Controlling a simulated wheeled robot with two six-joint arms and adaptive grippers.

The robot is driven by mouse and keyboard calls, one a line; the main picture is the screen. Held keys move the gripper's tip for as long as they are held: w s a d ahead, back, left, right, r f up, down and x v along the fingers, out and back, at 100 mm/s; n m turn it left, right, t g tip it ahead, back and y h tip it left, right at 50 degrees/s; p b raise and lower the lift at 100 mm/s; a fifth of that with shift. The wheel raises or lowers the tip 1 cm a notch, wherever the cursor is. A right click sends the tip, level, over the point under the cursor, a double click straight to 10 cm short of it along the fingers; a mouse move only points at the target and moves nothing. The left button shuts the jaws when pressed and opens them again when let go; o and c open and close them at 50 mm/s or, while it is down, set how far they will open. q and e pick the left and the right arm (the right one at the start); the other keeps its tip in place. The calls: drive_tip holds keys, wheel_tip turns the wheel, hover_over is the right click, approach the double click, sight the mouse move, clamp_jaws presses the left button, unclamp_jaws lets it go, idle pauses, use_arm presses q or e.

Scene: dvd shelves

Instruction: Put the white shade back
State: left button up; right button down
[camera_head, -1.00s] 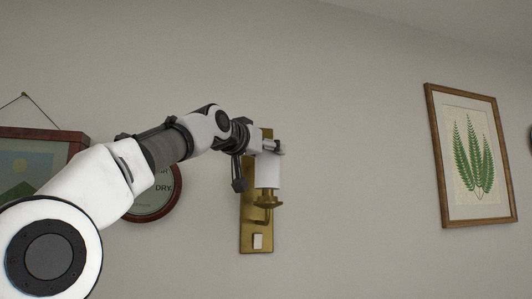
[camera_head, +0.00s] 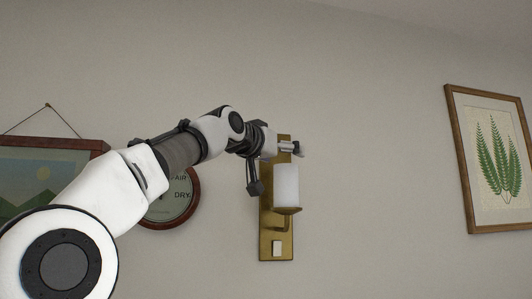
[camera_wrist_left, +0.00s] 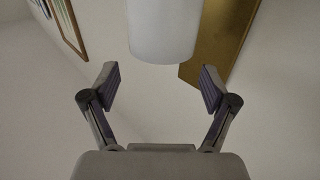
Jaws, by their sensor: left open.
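The white shade (camera_head: 286,184) is a plain upright cylinder on the brass wall sconce (camera_head: 277,247). It appears to sit on the sconce's cup (camera_head: 287,210). My left gripper (camera_head: 276,167) is beside and above the shade in the head view, partly hidden by its own wrist. In the left wrist view the gripper (camera_wrist_left: 156,86) is open, with nothing between its fingers. The shade (camera_wrist_left: 164,30) shows ahead of the fingertips, apart from them, with the brass backplate (camera_wrist_left: 217,45) behind it. My right gripper is not in view.
A round dial (camera_head: 178,205) hangs left of the sconce, partly behind my left arm. A landscape picture (camera_head: 40,170) hangs farther left. A framed fern print (camera_head: 497,160) hangs at the right. The wall between sconce and fern print is bare.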

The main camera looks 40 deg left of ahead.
use_arm(q)
drive_tip(key=s+b, duration=0.6)
drive_tip(key=s, duration=0.4)
drive_tip(key=shift+s+d+b, duration=0.35)
drive_tip(key=shift+d, duration=0.05)
drive_tip(key=shift+w+f, duration=0.1)
drive_tip(key=shift+f, duration=0.05)
idle(1.1)
